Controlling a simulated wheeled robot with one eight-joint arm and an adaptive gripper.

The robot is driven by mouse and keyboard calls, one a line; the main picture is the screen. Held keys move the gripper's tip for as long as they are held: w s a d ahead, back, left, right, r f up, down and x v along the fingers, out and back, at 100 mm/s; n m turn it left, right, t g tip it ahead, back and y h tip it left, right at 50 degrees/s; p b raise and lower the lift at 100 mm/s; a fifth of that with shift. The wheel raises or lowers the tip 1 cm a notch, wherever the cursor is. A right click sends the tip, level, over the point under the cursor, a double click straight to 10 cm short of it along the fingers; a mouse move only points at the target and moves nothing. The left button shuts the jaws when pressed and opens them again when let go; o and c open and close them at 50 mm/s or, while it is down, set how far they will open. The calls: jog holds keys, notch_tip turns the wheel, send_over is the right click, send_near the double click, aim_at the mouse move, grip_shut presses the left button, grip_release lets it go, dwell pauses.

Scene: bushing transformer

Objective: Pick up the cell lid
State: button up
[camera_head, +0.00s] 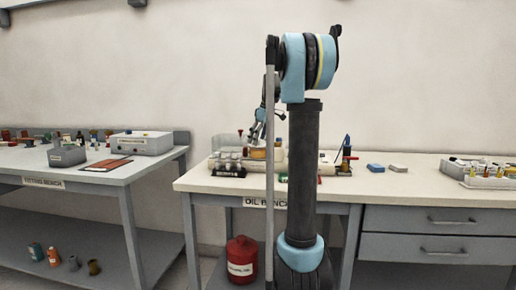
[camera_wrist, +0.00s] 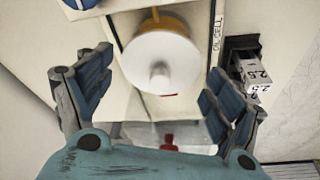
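The cell lid (camera_wrist: 160,62) is a round white disc with a small knob at its centre. It shows in the upper middle of the wrist view, above an orange-yellow body, beside an "OIL CELL" label (camera_wrist: 217,38). My gripper (camera_wrist: 157,80) is open, with one finger to the left of the lid and one to the right; neither visibly touches it. In the head view my gripper (camera_head: 264,122) hangs over the oil bench (camera_head: 225,185), above an orange object (camera_head: 258,154); my arm partly hides this area, and the lid is too small to make out there.
In the wrist view, a dark holder with light blocks (camera_wrist: 256,75) stands right of the right finger, and a red object (camera_wrist: 169,141) shows below the lid.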

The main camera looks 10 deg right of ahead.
jog(key=c, duration=0.7)
jog(key=shift+s, duration=0.1)
jog(key=shift+c, duration=0.2)
jog(key=shift+r, duration=0.1)
